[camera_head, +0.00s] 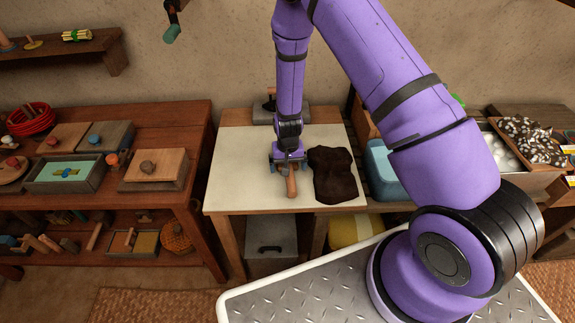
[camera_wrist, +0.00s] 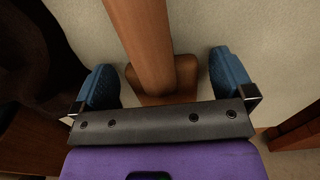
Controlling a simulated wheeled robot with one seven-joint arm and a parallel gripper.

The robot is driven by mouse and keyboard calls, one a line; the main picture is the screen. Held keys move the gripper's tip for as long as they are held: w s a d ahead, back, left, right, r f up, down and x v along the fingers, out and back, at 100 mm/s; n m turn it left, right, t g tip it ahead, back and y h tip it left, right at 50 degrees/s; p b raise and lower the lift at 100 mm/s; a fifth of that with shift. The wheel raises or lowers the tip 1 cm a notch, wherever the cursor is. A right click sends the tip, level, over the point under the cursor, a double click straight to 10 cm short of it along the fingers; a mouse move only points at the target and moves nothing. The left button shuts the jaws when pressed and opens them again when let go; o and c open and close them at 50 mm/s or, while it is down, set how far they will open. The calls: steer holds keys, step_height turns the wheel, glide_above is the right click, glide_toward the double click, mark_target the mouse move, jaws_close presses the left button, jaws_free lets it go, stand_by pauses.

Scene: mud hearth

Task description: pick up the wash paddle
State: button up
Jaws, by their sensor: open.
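A brown wooden piece, which looks like the wash paddle (camera_head: 291,187), lies on the pale top of the middle table, partly hidden by my gripper. In the wrist view the wash paddle (camera_wrist: 143,42) shows as a long bar with a wider block at its near end. My gripper (camera_head: 288,162) points down over it. In the wrist view my gripper (camera_wrist: 163,72) is open, with one blue finger on each side of the wood and a gap on both sides. I cannot tell how far above the table the fingertips are.
A dark brown cloth-like slab (camera_head: 334,175) lies just right of the paddle. A block with a knob (camera_head: 281,113) stands at the table's back. A pale blue tub (camera_head: 382,170) is at the right. The table's left part (camera_head: 235,165) is clear.

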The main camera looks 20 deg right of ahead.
steer(key=c, duration=1)
step_height(320, 180, up, 10)
stand_by(0.3)
